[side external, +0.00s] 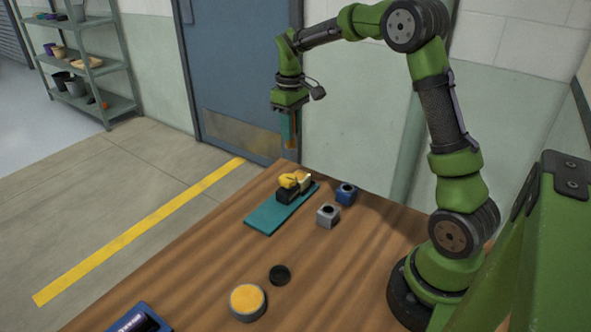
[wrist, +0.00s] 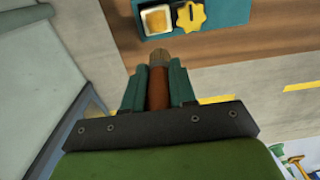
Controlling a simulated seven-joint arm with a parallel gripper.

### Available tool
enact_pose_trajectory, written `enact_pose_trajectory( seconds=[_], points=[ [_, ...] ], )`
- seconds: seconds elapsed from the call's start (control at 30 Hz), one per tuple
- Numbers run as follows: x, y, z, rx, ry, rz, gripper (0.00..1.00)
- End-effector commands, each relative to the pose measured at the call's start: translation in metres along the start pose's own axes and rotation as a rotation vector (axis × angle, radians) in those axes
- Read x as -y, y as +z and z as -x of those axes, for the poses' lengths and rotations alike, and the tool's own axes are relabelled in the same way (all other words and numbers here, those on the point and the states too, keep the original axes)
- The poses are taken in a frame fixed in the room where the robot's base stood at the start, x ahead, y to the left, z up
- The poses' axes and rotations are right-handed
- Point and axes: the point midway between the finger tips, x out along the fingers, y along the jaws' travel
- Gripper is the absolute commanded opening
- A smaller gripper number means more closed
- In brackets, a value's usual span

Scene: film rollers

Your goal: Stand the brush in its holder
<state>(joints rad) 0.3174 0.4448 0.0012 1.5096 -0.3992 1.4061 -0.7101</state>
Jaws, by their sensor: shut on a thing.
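My gripper (side external: 290,138) is raised in the air at the far end of the wooden table. Part of the brush also shows below the fingers in the side view (side external: 293,142), pointing down. Two small blocks with dark round openings stand on the table to the right of the gripper and below it: a blue block (side external: 347,198) and a grey block (side external: 326,220). I cannot tell which is the brush holder. Neither block shows clearly in the wrist view.
A teal board (side external: 264,219) carries a dark device with a yellow knob (wrist: 191,17) and a cream part (wrist: 156,20). A round tub with an orange top (side external: 247,300), a black disc (side external: 279,275) and a blue tray (side external: 118,327) sit nearer the front.

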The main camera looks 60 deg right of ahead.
Motion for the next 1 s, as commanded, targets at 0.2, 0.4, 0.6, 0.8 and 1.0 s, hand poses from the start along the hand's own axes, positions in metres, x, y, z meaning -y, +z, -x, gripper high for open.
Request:
enact_pose_trajectory(
  seconds=[0.2,0.4,0.6,0.8,1.0],
  points=[
    [0.01,-0.003,0.005,-0.001,0.0,0.022,0.0],
    [0.076,0.006,0.013,-0.001,0.0,0.178,0.0],
    [0.166,0.046,0.006,0.002,0.002,0.497,0.0],
    [0.232,0.105,-0.013,0.003,0.004,0.841,0.0],
    [0.258,0.15,-0.035,0.003,0.004,1.093,0.0]
  ],
)
